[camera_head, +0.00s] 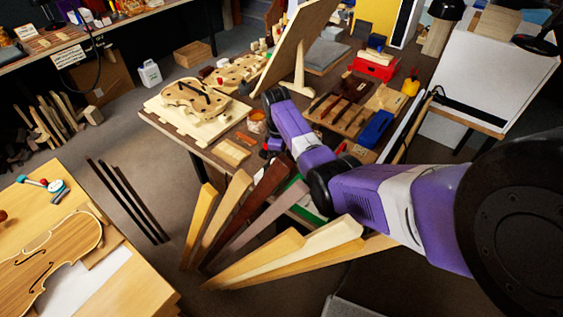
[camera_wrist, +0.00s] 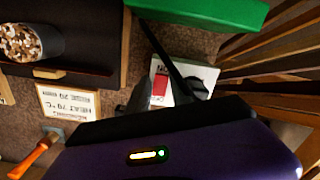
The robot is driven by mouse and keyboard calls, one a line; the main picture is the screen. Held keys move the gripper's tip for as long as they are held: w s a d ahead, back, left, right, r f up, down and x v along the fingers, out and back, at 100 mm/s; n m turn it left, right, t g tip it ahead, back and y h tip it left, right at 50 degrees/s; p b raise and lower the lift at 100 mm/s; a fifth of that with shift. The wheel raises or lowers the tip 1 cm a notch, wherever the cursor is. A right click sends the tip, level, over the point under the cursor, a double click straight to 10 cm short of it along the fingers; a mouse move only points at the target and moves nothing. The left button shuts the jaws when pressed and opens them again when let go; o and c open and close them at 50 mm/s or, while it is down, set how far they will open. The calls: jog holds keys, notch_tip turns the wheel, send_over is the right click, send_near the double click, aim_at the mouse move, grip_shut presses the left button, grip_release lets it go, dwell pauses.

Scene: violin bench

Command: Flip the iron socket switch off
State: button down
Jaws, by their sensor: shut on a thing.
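The iron socket (camera_wrist: 207,74) is a white plate in the wrist view, with lettering at its edge. Its red switch (camera_wrist: 160,85) faces the camera. A black plug (camera_wrist: 196,88) with a thick cord sits on the right part of the plate. My gripper (camera_wrist: 143,94) is at the socket, with a dark grey finger beside the red switch. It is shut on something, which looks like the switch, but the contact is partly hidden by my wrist. In the head view my arm reaches down at the bench's near edge, and the socket cannot be made out.
The workbench (camera_head: 225,165) holds a violin body (camera_head: 195,98), a glue pot (camera_head: 257,121) and tools. Several wood strips (camera_head: 240,215) stand close by my arm. In the wrist view a green thing (camera_wrist: 205,10) and a temperature sign (camera_wrist: 68,103) flank the socket.

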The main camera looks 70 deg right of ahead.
jog(key=b, duration=0.1)
jog(key=g+b, duration=0.1)
jog(key=shift+w+f+g+b, duration=0.2)
jog(key=shift+w+g+b, duration=0.1)
jog(key=shift+r+g+y, duration=0.25)
jog(key=shift+g+y, duration=0.05)
jog(key=c, duration=1.4)
grip_release()
jog(key=shift+c, duration=0.2)
jog(key=v, duration=0.7)
jog(key=shift+r+b, duration=0.45)
jog(key=shift+w, duration=0.1)
